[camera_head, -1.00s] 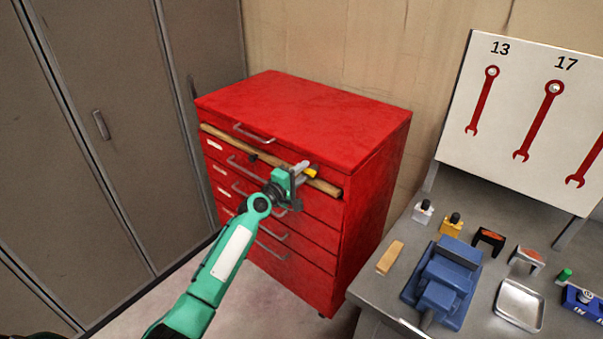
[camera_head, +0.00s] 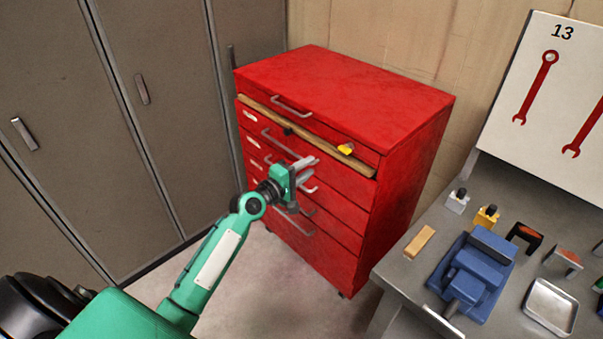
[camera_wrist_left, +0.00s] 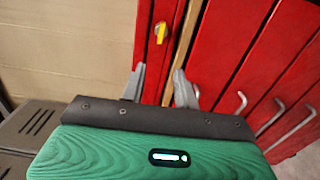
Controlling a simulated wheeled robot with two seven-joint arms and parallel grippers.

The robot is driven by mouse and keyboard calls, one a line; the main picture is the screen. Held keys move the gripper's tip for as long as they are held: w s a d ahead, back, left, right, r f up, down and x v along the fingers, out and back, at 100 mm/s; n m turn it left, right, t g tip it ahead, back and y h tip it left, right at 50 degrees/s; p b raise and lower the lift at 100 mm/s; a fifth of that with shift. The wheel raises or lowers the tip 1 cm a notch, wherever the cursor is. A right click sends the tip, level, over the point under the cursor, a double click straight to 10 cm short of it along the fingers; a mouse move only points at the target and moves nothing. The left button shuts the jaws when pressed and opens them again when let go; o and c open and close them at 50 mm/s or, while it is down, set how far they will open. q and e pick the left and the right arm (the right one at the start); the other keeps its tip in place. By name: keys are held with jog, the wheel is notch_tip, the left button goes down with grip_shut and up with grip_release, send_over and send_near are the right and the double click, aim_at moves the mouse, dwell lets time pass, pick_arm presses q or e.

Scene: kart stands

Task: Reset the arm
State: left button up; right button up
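My left gripper (camera_head: 305,170) is in front of the red tool cabinet (camera_head: 345,85), at the height of its upper drawers. In the left wrist view its two fingers (camera_wrist_left: 160,85) stand apart with nothing between them, so it is open and empty. My right gripper is not in view.
Grey lockers (camera_head: 150,90) stand at the left. At the right is a grey workbench (camera_head: 405,262) with a blue vise (camera_head: 472,275), a wooden block (camera_head: 420,241), a metal tray (camera_head: 551,306) and small tools. A wrench board (camera_head: 550,120) stands behind it. Floor is free between lockers and cabinet.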

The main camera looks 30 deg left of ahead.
pick_arm(q)
jog(key=shift+s+a, duration=0.25)
jog(key=shift+s, duration=0.45)
notch_tip(320, 180, down, 20)
jog(key=s+a+r+m+g+y, duration=0.1)
jog(key=s+m+g+y, duration=0.1)
jog(key=g+y, duration=0.1)
jog(key=s+f+m+g+y, duration=0.15)
jog(key=s+f, duration=0.25)
jog(key=f, duration=0.4)
jog(key=s+f+m+g, duration=0.1)
jog(key=s+f+g, duration=0.1)
jog(key=s+f, duration=0.35)
jog(key=s+f+m+g, duration=0.1)
jog(key=s+f, duration=0.2)
jog(key=f, duration=0.6)
jog(key=s+d+f+m+g+y, duration=0.15)
jog(key=s+f+m+g, duration=0.4)
jog(key=s+f, duration=1.3)
jog(key=s+d+f+m+g, duration=0.1)
jog(key=s+f+m, duration=0.1)
jog(key=s, duration=0.9)
jog(key=s+d+f+m+g, duration=0.1)
jog(key=s+f+m+g, duration=0.1)
jog(key=s, duration=1)
jog(key=shift+s+d+f+m, duration=0.3)
jog(key=shift+f+m, duration=0.25)
jog(key=shift+m, duration=0.25)
